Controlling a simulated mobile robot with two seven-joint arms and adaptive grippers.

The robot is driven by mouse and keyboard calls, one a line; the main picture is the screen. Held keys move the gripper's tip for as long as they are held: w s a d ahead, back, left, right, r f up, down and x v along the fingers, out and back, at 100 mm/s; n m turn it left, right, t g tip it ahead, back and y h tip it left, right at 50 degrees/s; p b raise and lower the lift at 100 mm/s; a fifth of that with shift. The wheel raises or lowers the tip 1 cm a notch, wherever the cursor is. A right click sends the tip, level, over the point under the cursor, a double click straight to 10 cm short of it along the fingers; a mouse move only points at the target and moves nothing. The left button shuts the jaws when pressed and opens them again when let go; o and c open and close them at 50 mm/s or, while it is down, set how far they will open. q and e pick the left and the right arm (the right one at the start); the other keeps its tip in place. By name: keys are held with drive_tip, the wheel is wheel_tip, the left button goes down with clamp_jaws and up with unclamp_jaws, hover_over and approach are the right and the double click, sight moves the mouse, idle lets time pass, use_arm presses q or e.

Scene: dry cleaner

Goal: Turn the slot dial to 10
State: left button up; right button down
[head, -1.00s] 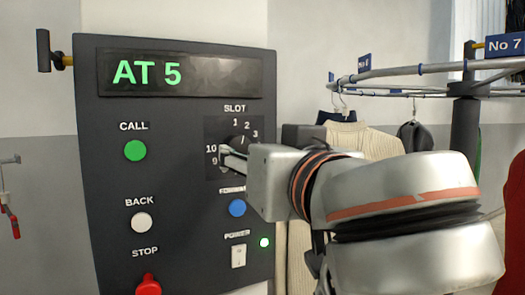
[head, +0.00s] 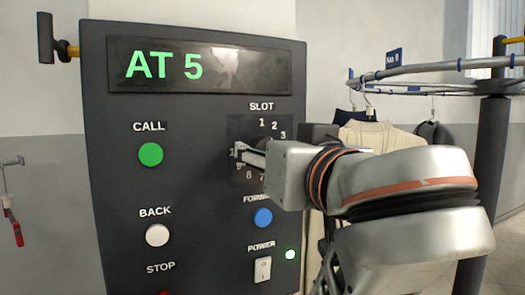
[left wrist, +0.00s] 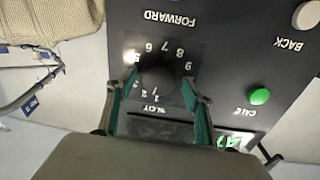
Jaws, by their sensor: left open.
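The slot dial shows in the left wrist view (left wrist: 157,82) as a dark round knob on a square plate (head: 245,126) ringed by numerals. My left gripper (head: 242,152) is at the dial, with its jaws open. In the left wrist view its two green-padded fingers (left wrist: 161,88) stand on either side of the knob; I cannot tell whether they touch it. In the head view the gripper hides the knob and the 10 mark. I cannot read the knob's pointer. The display (head: 198,66) reads AT 5. My right gripper is not in view.
The dark panel also carries a green CALL button (head: 150,154), white BACK button (head: 157,235), blue FORWARD button (head: 263,217) and a POWER switch (head: 262,269) beside a lit green lamp. A garment rail (head: 430,68) with hanging clothes stands to the right.

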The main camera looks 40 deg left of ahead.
use_arm(q)
drive_tip(key=shift+d, duration=0.1)
drive_tip(key=c, duration=1.1)
drive_tip(key=shift+m, duration=0.3)
drive_tip(key=shift+r+m+p, duration=0.1)
drive_tip(key=shift+m+p, duration=0.2)
drive_tip(key=shift+m, duration=2.7)
drive_tip(key=o, duration=1.1)
